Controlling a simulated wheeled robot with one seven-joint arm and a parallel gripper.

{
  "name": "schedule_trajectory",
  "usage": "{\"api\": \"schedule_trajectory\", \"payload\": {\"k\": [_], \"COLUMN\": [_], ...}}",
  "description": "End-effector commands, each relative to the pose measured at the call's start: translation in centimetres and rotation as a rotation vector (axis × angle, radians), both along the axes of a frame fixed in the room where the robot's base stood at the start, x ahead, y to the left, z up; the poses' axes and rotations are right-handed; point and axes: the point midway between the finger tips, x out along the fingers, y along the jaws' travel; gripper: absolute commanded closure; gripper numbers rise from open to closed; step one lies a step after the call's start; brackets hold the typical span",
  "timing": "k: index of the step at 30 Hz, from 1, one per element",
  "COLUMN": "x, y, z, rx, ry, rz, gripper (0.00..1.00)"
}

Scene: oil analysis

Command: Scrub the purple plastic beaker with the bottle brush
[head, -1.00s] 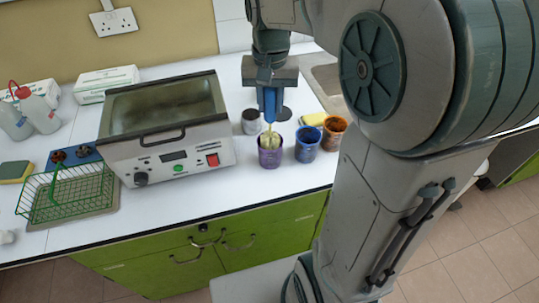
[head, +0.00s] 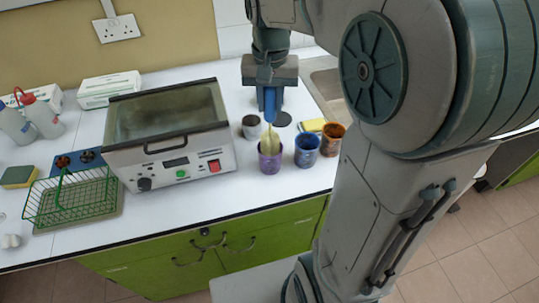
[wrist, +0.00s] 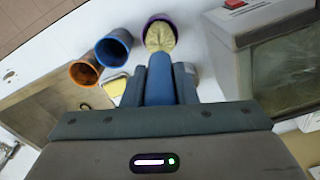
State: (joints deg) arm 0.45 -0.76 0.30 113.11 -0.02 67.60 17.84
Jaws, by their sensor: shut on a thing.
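The purple beaker (head: 270,161) stands upright on the white bench, in front of my gripper. In the wrist view its purple rim (wrist: 172,20) shows at the top. My gripper (head: 270,100) is shut on the blue handle of the bottle brush (head: 269,138) and holds it upright, head down. The pale yellow bristles (wrist: 160,37) are at the beaker's mouth, their lower end inside and their upper part above the rim. How deep they reach is hidden by the beaker wall.
A blue beaker (head: 306,151) and an orange beaker (head: 332,139) stand close on the right. A grey cup (head: 251,127) stands behind, near a yellow sponge (head: 314,125). A water bath (head: 168,140) is at left, with a green wire basket (head: 72,200) beyond it. A sink (head: 328,85) lies behind.

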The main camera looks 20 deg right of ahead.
Motion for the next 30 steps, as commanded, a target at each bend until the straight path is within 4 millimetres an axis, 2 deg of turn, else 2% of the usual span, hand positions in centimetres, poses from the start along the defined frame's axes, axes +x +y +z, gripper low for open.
{"api": "schedule_trajectory", "payload": {"k": [8,18,30], "x": [0.0,0.0,0.0], "y": [0.0,0.0,0.0], "z": [-0.7,-3.6,-3.0], "rx": [0.000,0.000,0.000], "ry": [0.000,0.000,-0.001], "rz": [0.000,0.000,0.000], "gripper": [0.97,0.97,0.97]}}
